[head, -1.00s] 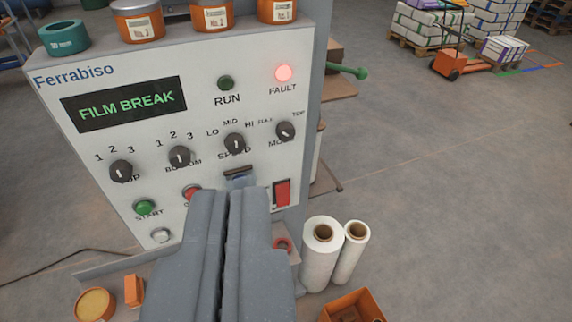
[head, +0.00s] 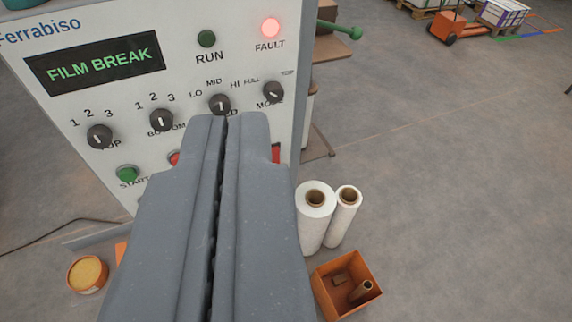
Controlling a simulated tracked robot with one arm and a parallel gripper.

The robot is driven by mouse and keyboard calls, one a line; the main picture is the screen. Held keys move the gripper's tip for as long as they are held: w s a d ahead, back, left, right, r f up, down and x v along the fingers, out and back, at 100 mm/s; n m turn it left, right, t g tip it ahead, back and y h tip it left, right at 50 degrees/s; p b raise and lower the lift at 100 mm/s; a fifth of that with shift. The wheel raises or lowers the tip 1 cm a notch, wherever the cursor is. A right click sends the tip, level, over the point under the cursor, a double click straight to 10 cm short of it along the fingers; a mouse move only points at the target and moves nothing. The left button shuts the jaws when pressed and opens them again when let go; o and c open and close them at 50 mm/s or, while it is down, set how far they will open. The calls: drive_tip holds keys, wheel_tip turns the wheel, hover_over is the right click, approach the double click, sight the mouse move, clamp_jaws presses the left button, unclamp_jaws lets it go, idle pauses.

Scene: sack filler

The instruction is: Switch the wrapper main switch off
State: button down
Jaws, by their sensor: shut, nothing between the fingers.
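The wrapper's control panel (head: 185,78) faces me, with a display (head: 95,70) reading FILM BREAK. A red switch (head: 275,153) low on the panel's right side shows only in part; my gripper covers the rest. I cannot read its label or position. My gripper (head: 227,118) is shut and empty, in front of the panel's lower middle. Its tips appear just below the SPEED knob (head: 220,105), left of and above the red switch. I cannot tell whether they touch the panel.
The FAULT lamp (head: 270,28) glows red; the RUN lamp (head: 207,39) is dark. Knobs and the green START button (head: 128,174) sit left of my gripper. Two film rolls (head: 316,212) and an orange bin (head: 346,284) stand right of the panel.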

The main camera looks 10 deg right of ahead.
drive_tip(key=w+d+f+n+h, duration=0.1)
drive_tip(key=w+d+f, duration=0.5)
drive_tip(key=w+f, duration=0.4)
drive_tip(key=w+d+f, duration=0.6)
drive_tip(key=w+f, duration=0.1)
drive_tip(key=f, duration=0.4)
wheel_tip(320, 180, down, 23)
drive_tip(key=w+a+n+y, duration=0.1)
drive_tip(key=a+n+y, duration=0.1)
drive_tip(key=y, duration=0.3)
drive_tip(key=shift+w+r+y, duration=0.15)
drive_tip(key=shift+w+y, duration=0.1)
drive_tip(key=shift+y, duration=0.05)
drive_tip(key=x, duration=1.4)
